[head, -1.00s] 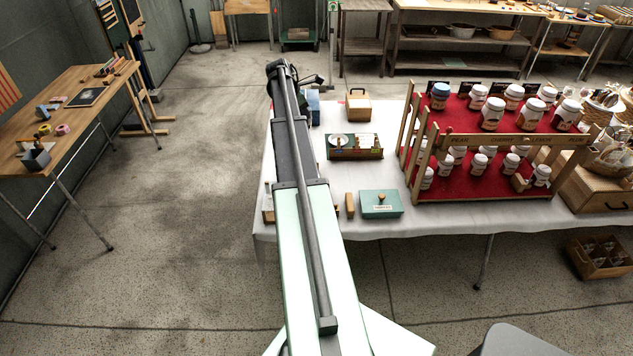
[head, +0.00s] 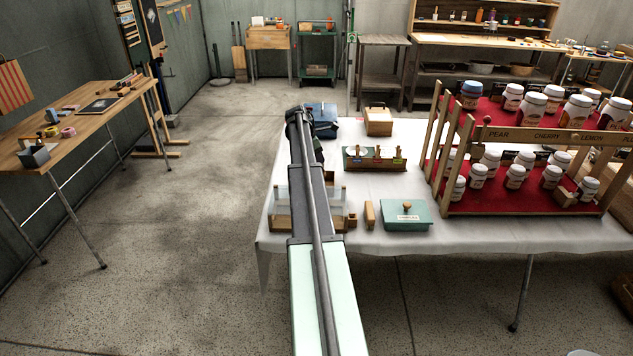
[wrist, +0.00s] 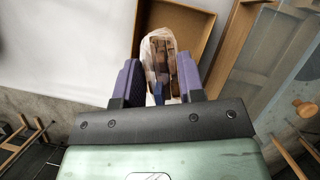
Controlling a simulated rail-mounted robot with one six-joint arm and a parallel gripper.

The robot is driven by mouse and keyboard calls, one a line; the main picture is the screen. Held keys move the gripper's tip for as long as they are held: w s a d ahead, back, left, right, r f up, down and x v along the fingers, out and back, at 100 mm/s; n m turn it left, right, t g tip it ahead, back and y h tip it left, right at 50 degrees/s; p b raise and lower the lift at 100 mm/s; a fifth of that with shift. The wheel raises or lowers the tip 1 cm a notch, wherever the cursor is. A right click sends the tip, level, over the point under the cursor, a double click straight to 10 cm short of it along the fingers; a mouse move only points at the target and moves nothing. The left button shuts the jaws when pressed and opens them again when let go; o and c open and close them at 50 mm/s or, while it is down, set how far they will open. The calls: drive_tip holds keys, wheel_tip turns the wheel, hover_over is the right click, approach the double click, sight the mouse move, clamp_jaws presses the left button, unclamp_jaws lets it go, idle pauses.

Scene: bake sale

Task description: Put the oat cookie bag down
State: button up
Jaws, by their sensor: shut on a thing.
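The oat cookie bag (wrist: 160,48), a clear bag with brown cookies inside, is between the two purple fingers of my gripper (wrist: 158,82) in the wrist view. My gripper is shut on it. Beyond the bag in the wrist view is an open wooden tray (wrist: 205,22) with raised sides. The bag overlaps the tray in the picture, and I cannot tell whether it touches it. In the head view my arm hides the bag and most of my gripper.
In the head view the white-clothed table (head: 385,232) holds a clear-sided wooden case (head: 280,222), a teal box (head: 407,216), a small divided wooden box (head: 375,163) and a jar rack (head: 500,210). A side table (head: 85,125) stands left, with open floor between.

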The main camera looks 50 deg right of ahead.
wheel_tip(320, 180, down, 5)
drive_tip(key=b, duration=0.4)
drive_tip(key=shift+r, duration=0.55)
drive_tip(key=shift+f, duration=0.25)
drive_tip(key=o, duration=0.7)
drive_tip(key=shift+c, duration=0.2)
drive_tip(key=shift+r, duration=0.15)
drive_tip(key=p+v, duration=1.1)
drive_tip(key=v, duration=0.1)
